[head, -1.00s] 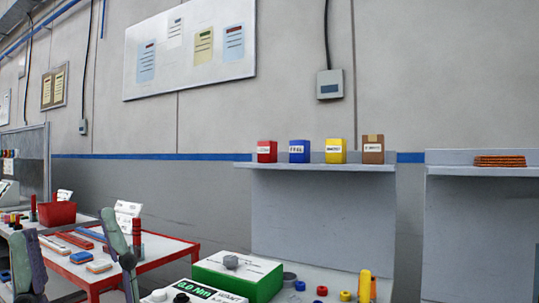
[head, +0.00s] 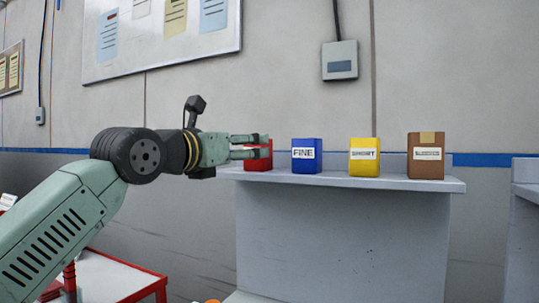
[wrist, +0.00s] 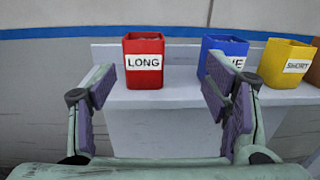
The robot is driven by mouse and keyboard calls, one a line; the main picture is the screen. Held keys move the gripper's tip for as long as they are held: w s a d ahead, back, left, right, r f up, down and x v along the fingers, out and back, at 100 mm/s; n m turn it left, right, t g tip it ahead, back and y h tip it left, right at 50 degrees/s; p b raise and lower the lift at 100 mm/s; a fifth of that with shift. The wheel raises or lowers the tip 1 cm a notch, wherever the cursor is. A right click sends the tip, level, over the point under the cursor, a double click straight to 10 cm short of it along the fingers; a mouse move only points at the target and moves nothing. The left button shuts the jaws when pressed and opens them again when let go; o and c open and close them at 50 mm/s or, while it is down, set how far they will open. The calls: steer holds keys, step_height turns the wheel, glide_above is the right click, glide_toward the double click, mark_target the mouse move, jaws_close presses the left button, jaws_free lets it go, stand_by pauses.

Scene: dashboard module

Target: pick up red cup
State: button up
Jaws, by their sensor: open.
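The red cup (wrist: 144,69), labelled LONG, stands upright at the left end of a grey shelf (wrist: 125,100). In the head view the red cup (head: 262,161) is partly hidden behind my gripper (head: 258,147). In the wrist view my gripper (wrist: 162,85) is open, with one finger on each side of the cup's width. The cup appears ahead of the fingers and nearer the left one. I cannot tell whether any finger touches it. Nothing is held.
A blue cup (head: 307,156) labelled FINE, a yellow cup (head: 364,157) labelled SHORT and a brown box (head: 425,156) stand in a row to the right. In the wrist view the right finger overlaps the blue cup (wrist: 214,60). The wall is behind.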

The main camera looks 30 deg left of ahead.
mark_target(252, 146)
steer(key=shift+y, duration=0.5)
steer(key=w, duration=0.1)
steer(key=w+a+p, duration=0.1)
steer(key=w, duration=0.1)
steer(key=w+a, duration=0.1)
steer(key=shift+w+f, duration=0.1)
steer(key=shift+w, duration=0.1)
steer(key=w+p, duration=0.3)
steer(key=w, duration=0.2)
steer(key=shift+w+a, duration=0.1)
steer(key=shift+w, duration=0.6)
steer(key=c, duration=1.3)
steer(key=shift+c, duration=0.2)
